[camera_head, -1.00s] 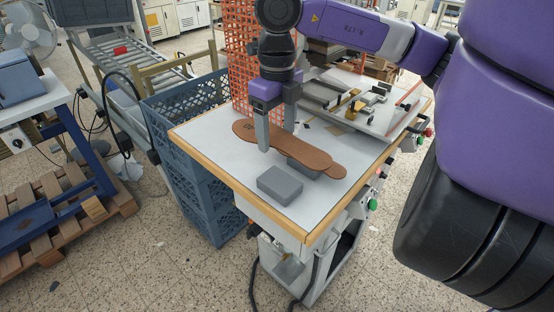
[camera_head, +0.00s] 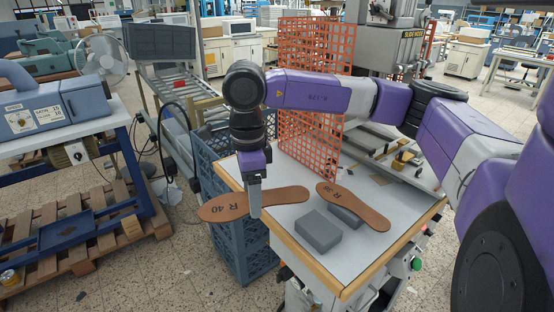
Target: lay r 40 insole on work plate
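The brown insole marked "R 40" (camera_head: 284,197) is held in my gripper (camera_head: 255,212). The gripper is shut on it near the printed mark; one finger shows in front and the other is mostly hidden. The insole appears raised, with its left end past the table's left edge, over the blue crates. A second brown insole (camera_head: 368,213), its number hard to read, lies across a grey block (camera_head: 345,216) on the table. A grey plate with rails and brass-coloured fittings (camera_head: 425,176), possibly the work plate, is at the table's back right, partly hidden by the orange mesh and my arm.
Another grey block (camera_head: 318,231) stands near the front of the white table (camera_head: 290,229). An orange mesh panel (camera_head: 318,60) rises behind my gripper. Blue crates (camera_head: 243,250) stand left of the table. A press (camera_head: 392,40) stands behind.

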